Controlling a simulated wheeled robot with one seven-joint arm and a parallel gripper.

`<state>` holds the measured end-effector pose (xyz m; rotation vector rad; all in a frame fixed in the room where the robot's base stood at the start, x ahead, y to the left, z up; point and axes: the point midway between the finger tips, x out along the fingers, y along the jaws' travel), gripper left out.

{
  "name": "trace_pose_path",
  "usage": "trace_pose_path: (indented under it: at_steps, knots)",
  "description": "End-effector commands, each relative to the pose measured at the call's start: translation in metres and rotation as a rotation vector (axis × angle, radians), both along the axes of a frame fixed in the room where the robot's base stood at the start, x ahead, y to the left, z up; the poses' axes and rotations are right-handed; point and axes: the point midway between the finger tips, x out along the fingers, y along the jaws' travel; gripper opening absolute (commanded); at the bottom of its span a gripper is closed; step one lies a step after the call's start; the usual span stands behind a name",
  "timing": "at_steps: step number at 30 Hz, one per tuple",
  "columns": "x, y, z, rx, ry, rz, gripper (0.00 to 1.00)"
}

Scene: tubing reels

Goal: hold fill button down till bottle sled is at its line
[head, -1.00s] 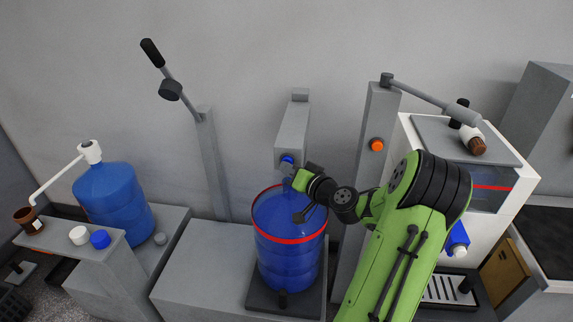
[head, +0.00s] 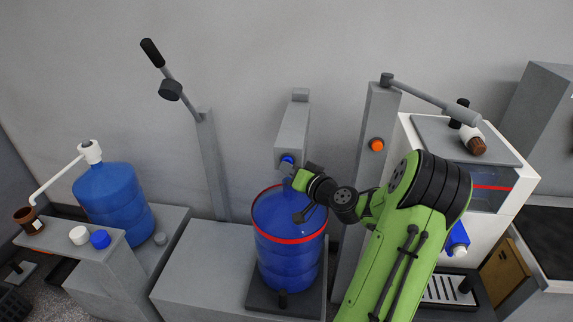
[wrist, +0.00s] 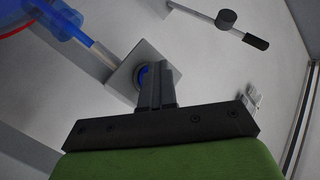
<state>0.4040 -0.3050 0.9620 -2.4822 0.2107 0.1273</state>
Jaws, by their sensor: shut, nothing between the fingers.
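The blue fill button (head: 287,160) is on the front of a grey head on a post; it also shows in the wrist view (wrist: 144,72) on a square grey plate. My gripper (head: 293,174) is shut and empty, its fingertips (wrist: 155,72) right at the button and partly covering it. I cannot tell whether the button is pressed in. A big blue bottle (head: 287,262) with a red band near its top stands upright on a dark sled (head: 257,298), below the button. I cannot make out a separate line for the sled.
A second blue bottle (head: 112,200) with a white pump stands at left. A lever (head: 170,85) rises behind. An orange button (head: 377,145) is on a post beside my arm, and a white machine (head: 520,200) stands at right. The grey bench left of the sled is clear.

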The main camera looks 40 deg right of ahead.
Motion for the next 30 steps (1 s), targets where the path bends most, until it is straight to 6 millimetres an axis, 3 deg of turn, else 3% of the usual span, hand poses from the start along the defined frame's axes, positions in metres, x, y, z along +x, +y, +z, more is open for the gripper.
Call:
trace_pose_path:
  at_steps: [22, 30]
  knots:
    - [-0.013, 0.014, -0.002, -0.003, 0.000, -0.005, 0.00]
    - [-0.029, 0.036, -0.004, -0.003, 0.000, -0.004, 0.00]
